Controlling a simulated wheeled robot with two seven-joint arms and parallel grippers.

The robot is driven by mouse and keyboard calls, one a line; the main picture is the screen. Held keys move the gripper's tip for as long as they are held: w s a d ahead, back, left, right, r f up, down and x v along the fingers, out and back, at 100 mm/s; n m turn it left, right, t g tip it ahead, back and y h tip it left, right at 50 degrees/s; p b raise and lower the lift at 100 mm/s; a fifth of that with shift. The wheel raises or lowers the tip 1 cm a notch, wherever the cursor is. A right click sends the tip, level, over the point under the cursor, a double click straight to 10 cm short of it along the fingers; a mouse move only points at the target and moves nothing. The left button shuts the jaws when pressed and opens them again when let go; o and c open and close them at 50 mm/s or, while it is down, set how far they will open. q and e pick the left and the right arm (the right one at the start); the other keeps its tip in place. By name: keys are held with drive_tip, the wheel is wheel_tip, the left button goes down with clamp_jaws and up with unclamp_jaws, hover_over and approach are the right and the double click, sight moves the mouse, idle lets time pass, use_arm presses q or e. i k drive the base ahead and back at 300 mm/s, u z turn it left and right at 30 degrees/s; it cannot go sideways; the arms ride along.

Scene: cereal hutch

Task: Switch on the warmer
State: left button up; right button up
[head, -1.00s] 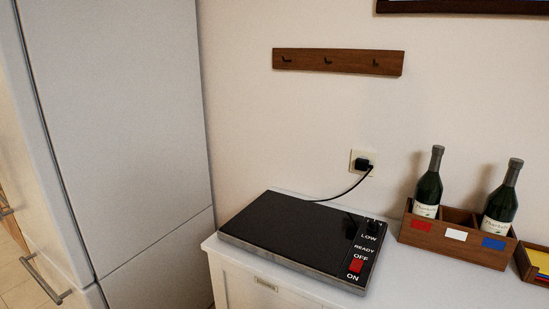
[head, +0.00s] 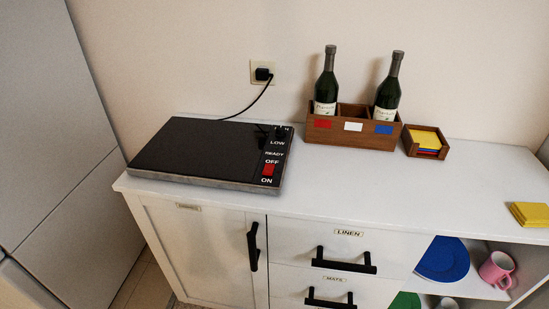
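The warmer (head: 200,150) is a flat black slab with a metal edge, lying on the left end of the white hutch top (head: 330,185). Its right strip carries a small knob near the top and the words LOW, READY, OFF and ON. A red switch (head: 268,169) sits between OFF and ON; I cannot tell which way it is set. The warmer's cord runs to a plug (head: 263,74) in the wall outlet. Neither of my grippers is in view.
A wooden bottle box (head: 350,132) with two green bottles stands behind and right of the warmer. A small tray (head: 426,143) of coloured squares is beside it. Yellow squares (head: 530,214) lie at the right. The fridge (head: 50,130) stands left. The counter's middle is clear.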

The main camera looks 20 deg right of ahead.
sight(269, 170)
drive_tip(key=u, duration=1.95)
drive_tip(key=k, duration=0.45)
drive_tip(key=z, duration=1.35)
